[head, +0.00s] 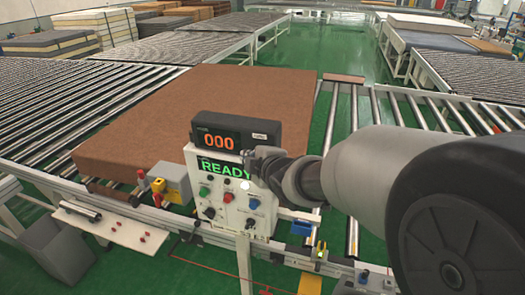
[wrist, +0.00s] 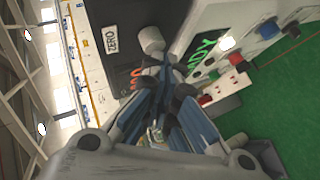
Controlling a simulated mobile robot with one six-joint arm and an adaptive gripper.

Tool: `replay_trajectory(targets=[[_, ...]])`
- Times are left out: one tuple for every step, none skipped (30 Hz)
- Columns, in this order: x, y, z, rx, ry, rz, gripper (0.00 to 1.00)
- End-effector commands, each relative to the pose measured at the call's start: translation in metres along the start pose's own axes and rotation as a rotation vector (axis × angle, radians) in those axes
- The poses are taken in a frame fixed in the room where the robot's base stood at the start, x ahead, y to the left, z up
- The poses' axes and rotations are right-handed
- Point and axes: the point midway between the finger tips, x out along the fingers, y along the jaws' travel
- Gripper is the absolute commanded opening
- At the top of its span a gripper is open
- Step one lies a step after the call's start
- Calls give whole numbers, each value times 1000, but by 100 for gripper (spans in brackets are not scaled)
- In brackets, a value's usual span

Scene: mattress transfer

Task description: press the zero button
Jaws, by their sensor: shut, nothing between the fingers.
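A black display box (head: 203,131) shows orange digits 000 and has a small white label at its right end. In the wrist view the label reads ZERO (wrist: 111,38). A pale grey round knob (wrist: 151,39) sticks out beside that label and looks like the zero button. My gripper (head: 252,156) is shut and empty, in front of the lower right of the box, hiding the knob in the head view. In the wrist view the fingertips (wrist: 154,64) are right at the knob; I cannot tell whether they touch it.
The white control panel (head: 229,222) below has a green READY screen (head: 222,169) and several coloured buttons and knobs close to my gripper. A large brown mattress (head: 165,115) lies on rollers behind. A yellow and grey box (head: 172,183) stands left of the panel.

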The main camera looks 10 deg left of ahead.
Motion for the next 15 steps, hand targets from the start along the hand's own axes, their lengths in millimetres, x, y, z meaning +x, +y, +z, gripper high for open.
replay_trajectory(targets=[[-2, -3, -2, -1, 1, 1, 0], [-3, -4, -2, 0, 1, 1, 0], [-4, -5, -3, 0, 1, 1, 0], [-5, -6, -4, 0, 1, 1, 0], [-6, -6, -4, 1, 0, 0, 0], [-6, -6, -4, 1, 0, 0, 0], [-6, -6, -4, 1, 0, -1, 0], [-6, -6, -4, 1, 0, -1, 0], [-6, -5, -4, 1, 0, -1, 0], [-6, -5, -4, 1, 0, -1, 0], [-6, -5, -4, 1, 0, -1, 0], [-6, -5, -4, 1, 0, -1, 0], [-6, -5, -4, 0, 0, -1, 0], [-7, -5, -4, 0, 0, 0, 0], [-7, -6, -5, 0, 0, 0, 0]])
